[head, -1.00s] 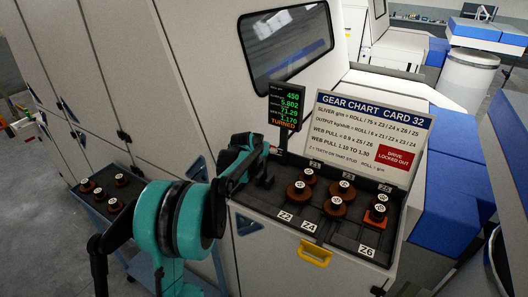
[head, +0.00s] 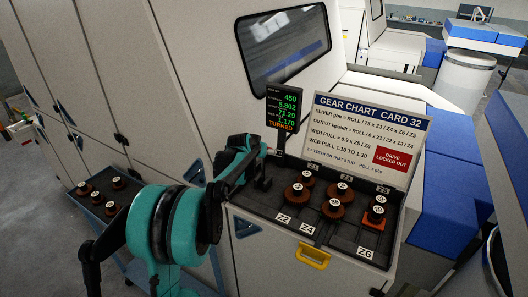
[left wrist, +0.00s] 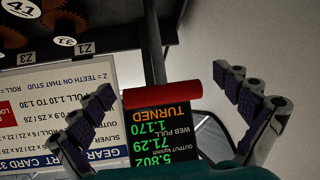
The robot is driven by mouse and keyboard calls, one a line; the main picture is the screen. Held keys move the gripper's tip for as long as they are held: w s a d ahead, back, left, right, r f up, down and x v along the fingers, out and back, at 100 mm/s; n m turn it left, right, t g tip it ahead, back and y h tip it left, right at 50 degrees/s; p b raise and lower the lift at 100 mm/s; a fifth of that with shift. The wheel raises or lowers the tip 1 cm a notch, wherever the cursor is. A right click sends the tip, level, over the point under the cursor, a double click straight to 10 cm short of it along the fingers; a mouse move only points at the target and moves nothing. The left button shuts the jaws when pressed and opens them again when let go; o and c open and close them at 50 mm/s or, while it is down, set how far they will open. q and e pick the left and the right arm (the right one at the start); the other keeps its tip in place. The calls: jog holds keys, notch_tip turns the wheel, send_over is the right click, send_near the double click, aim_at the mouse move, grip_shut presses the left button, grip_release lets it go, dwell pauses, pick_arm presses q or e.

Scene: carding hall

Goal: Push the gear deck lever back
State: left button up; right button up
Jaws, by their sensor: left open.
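The gear deck (head: 340,240) is a dark tray on the front of the machine, with brown gears on studs. In the left wrist view, which looks upside down, a red bar-shaped lever handle (left wrist: 161,98) lies crosswise on a dark shaft (left wrist: 153,50). My left gripper (left wrist: 172,92) is open, with its dark padded fingers on either side of the handle, apart from it. In the head view my left gripper (head: 264,165) is at the deck's left end, below the display, and hides most of the lever. My right gripper is not in view.
A display (head: 284,108) reading TURNED stands just behind my left gripper. A gear chart (head: 368,135) with a red DRIVE LOCKED OUT label stands behind the deck. A yellow handle (head: 313,256) is on the deck front. A side tray (head: 125,190) holds more gears.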

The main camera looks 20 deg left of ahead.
pick_arm(q)
jog(key=v, duration=1.1)
jog(key=shift+d, duration=0.1)
jog(key=s+d+f+m+g+h+b, duration=0.1)
jog(key=s+d+f+g+b, duration=0.1)
jog(key=s+d+f+b, duration=1.45)
jog(key=s+f+b, duration=0.1)
jog(key=s+f, duration=0.5)
jog(key=s+d+f+g+b, duration=0.1)
jog(key=s+d+f+b, duration=0.1)
jog(key=s+f, duration=0.6)
jog(key=shift+s+f, duration=0.2)
jog(key=shift+s, duration=0.15)
